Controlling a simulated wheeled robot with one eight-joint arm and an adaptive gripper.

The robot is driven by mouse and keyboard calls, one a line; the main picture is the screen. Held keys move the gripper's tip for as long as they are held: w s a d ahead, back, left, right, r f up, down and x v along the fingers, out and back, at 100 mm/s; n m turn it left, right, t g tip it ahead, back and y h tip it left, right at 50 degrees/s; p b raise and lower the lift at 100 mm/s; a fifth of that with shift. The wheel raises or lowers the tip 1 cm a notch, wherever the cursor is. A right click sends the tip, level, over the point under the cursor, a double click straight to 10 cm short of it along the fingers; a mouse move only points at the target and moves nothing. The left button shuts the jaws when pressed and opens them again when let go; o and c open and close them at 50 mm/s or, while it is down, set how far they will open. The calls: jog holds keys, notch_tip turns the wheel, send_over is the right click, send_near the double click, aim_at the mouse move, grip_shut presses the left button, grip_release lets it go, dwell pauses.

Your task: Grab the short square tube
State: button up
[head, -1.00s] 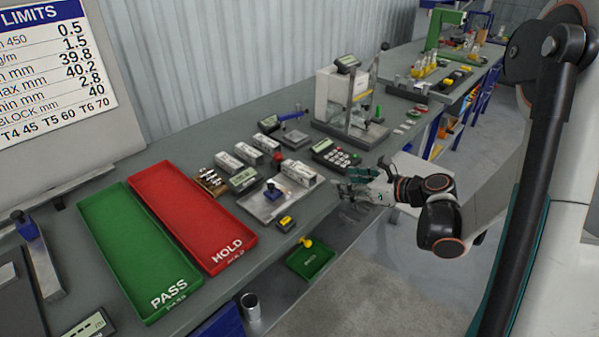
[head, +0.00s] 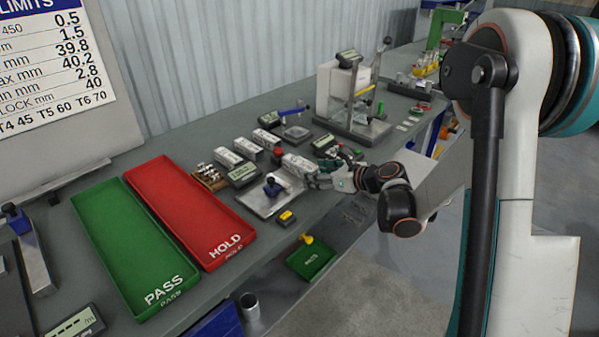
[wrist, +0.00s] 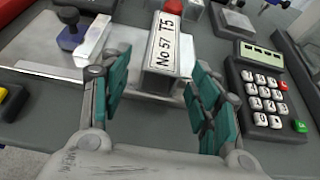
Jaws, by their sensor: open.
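A short square tube (wrist: 163,48) with a pale label reading "No 57 T5" lies ahead of my gripper in the wrist view. In the head view the tube (head: 298,163) rests by the right edge of a light metal plate (head: 262,203). My gripper (wrist: 160,82) is open, its teal-padded fingers spread to the left and right of the tube's near end. I see no finger closed on it, and I cannot tell whether either touches. In the head view my gripper (head: 330,178) reaches in from the right, partly covering the area beside the tube.
A keypad device (wrist: 262,98) stands close on the right. Several similar tubes (head: 248,148) lie farther back. A red HOLD tray (head: 180,205) and green PASS tray (head: 125,245) fill the table's left part.

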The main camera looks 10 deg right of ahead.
jog(key=c, duration=1.2)
jog(key=shift+r, duration=0.1)
